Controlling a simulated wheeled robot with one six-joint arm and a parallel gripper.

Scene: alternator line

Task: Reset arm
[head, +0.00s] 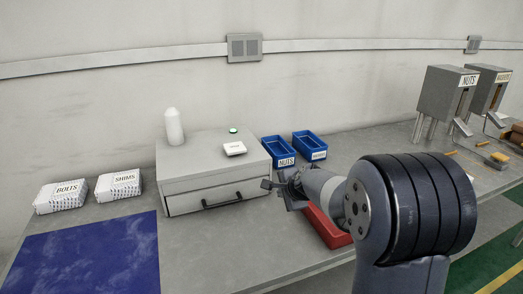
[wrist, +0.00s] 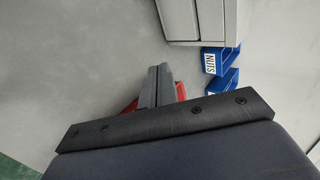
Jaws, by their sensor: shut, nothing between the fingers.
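My gripper (head: 278,184) is at the end of my arm, in front of the right side of the grey drawer cabinet (head: 205,165). In the wrist view my gripper's two fingers (wrist: 159,82) lie together, shut with nothing between them. My arm reaches in from the right of the head view and hides part of the bench. A red tray (head: 325,228) shows partly behind my arm on the bench. Red edges of it also show beside the fingers in the wrist view (wrist: 181,92).
Two blue bins (head: 278,154), one labelled NUTS, stand right of the cabinet. A white bottle (head: 173,127) stands on the cabinet. Grey dispensers (head: 445,95) stand at the right.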

